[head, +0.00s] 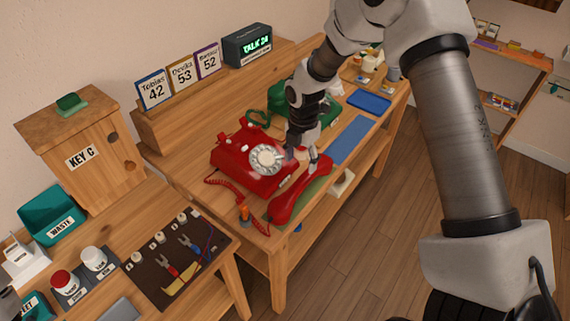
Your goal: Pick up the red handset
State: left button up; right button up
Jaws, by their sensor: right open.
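The red handset (287,203) lies on a green mat (318,187) at the front edge of the wooden table, in front of the red dial phone (240,158). A coiled red cord (222,184) runs at the left of the phone. My right gripper (311,165) points down just above the handset's far end, beside the dial. It is open, with nothing seen between its fingers. I cannot tell whether a fingertip touches the handset. My left gripper is not in view.
A green phone (318,112) stands behind my right gripper. A blue mat (351,140) and blue tray (369,102) lie to the right. A dark tool board (172,258) is on the near left table.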

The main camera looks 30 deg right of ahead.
aim_at(303, 180)
jog(key=s+f, duration=0.1)
jog(key=s+f+p, duration=0.1)
jog(key=s, duration=0.1)
jog(key=shift+s+a+f, duration=0.1)
jog(key=shift+f, duration=0.05)
jog(key=f, duration=0.1)
jog(key=w+f, duration=0.1)
jog(key=f, duration=0.2)
jog(key=shift+w+f, duration=0.3)
jog(key=shift+f, duration=0.1)
jog(key=shift+s+r, duration=0.15)
jog(key=shift+s, duration=0.05)
jog(key=shift+s+a+r, duration=0.1)
jog(key=shift+s+r, duration=0.05)
jog(key=shift+s, duration=0.05)
jog(key=c, duration=1.1)
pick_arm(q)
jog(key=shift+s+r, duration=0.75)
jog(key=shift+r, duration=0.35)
pick_arm(e)
jog(key=shift+w, duration=0.1)
grip_shut()
